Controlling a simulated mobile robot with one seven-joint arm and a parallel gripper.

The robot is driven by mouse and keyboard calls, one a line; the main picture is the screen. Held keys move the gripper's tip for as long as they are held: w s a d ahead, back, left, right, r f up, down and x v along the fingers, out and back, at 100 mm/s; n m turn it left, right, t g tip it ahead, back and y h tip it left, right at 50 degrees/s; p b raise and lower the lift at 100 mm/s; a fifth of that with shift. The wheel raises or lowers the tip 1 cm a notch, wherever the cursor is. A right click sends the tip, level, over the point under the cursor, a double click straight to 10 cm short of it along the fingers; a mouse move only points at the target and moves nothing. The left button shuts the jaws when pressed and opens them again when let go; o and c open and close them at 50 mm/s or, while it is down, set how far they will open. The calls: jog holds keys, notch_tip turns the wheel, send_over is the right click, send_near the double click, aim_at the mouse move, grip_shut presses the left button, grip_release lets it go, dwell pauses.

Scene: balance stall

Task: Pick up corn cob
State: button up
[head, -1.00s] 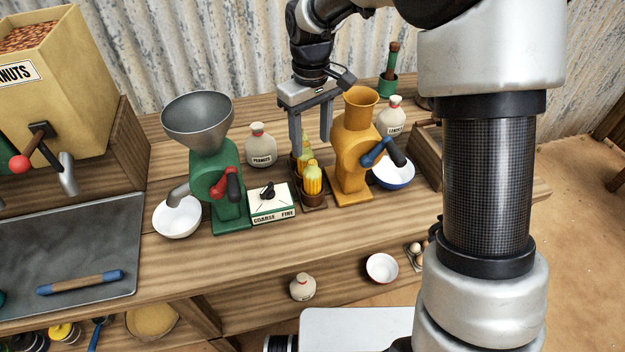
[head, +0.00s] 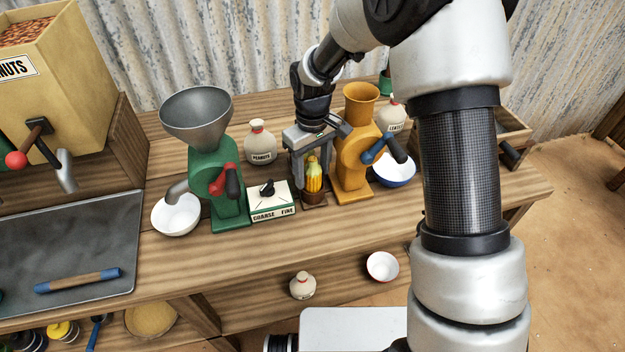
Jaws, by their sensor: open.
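A yellow corn cob (head: 314,180) with a pale green top stands upright in a small brown holder (head: 314,198) on the counter, between the green grinder and the orange grinder. My gripper (head: 311,178) is open and points down over the holder. Its grey fingers reach down around or just behind the near cob; I cannot tell whether they touch it. The second cob, behind the near one, is mostly hidden by my gripper.
The orange grinder (head: 352,160) stands close on the right of my gripper. The coarse/fine box (head: 271,203) and green grinder (head: 226,185) stand on the left. A peanut jar (head: 260,146) is behind left. The counter's front strip (head: 300,243) is clear.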

jog(key=c, duration=1.2)
jog(key=shift+o, duration=0.2)
jog(key=shift+r, duration=0.15)
